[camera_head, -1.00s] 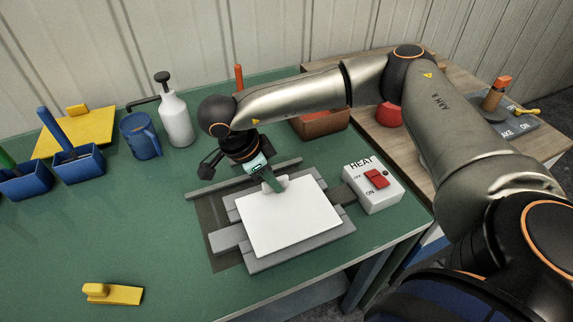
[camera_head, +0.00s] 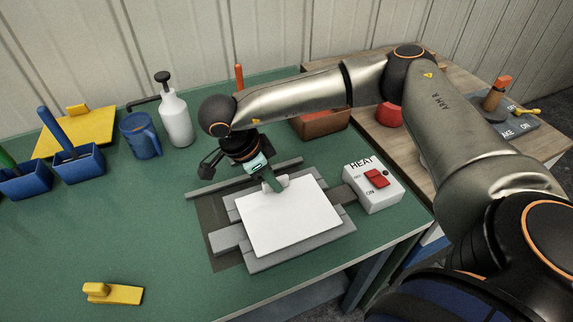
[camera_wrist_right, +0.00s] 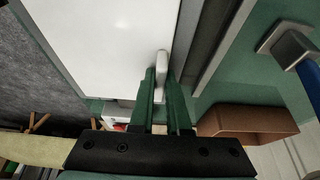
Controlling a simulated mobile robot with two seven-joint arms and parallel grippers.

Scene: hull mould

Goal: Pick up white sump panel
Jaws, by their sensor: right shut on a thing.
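The white sump panel (camera_head: 290,220) lies flat over the grey mould plate (camera_head: 330,236) in the head view. It fills the upper left of the right wrist view (camera_wrist_right: 105,40). A small white tab (camera_wrist_right: 162,64) stands up near its edge. My right gripper (camera_head: 275,184) comes down at the panel's far edge, and in the wrist view its green fingers (camera_wrist_right: 162,92) are shut on this tab. I cannot tell any gap between the panel and the plate. My left gripper is not in view.
A white HEAT switch box (camera_head: 373,187) stands right of the plate. A grey rail (camera_head: 215,187) runs behind it. A white pump bottle (camera_head: 176,118), a blue jug (camera_head: 141,137) and blue bins (camera_head: 78,163) stand at the back left. A yellow handled block (camera_head: 112,293) lies front left. The green table's left middle is clear.

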